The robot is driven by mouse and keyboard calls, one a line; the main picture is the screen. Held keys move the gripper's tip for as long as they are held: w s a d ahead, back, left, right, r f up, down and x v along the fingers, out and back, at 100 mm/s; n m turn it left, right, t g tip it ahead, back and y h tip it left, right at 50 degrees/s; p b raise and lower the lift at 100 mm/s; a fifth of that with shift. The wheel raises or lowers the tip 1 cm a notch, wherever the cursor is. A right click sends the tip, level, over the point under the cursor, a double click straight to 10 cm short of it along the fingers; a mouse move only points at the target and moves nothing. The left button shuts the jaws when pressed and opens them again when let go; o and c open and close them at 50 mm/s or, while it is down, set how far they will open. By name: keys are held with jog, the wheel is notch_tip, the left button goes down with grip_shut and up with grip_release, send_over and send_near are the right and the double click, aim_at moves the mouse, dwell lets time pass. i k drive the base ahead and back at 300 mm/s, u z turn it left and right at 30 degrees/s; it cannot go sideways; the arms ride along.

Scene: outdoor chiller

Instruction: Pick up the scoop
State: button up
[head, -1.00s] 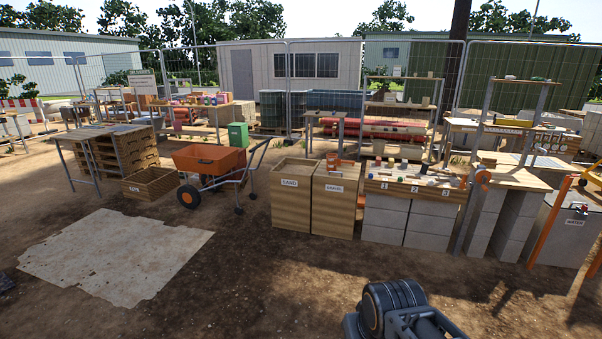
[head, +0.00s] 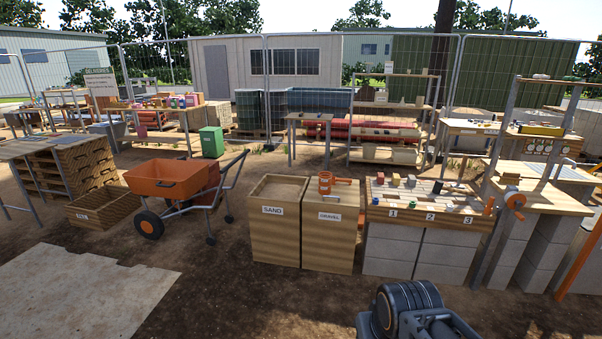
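An orange object with a handle pointing right, which looks like the scoop (head: 326,184), rests on top of the gravel bin (head: 328,236). The bin is a tan wooden box marked GRAVEL, right of the middle of the head view. Part of my arm, dark and ribbed with a grey bracket, shows at the bottom right. It is well in front of the bins and apart from the scoop. The fingers of my gripper are not in view.
A matching sand bin (head: 274,235) stands left of the gravel bin. A block-based bench (head: 416,250) numbered 1 to 3 stands close on its right. An orange wheelbarrow (head: 168,180) is on the left. The dirt ground before the bins is clear.

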aim_at(337, 180)
jog(key=z, duration=0.15)
jog(key=i, duration=3.95)
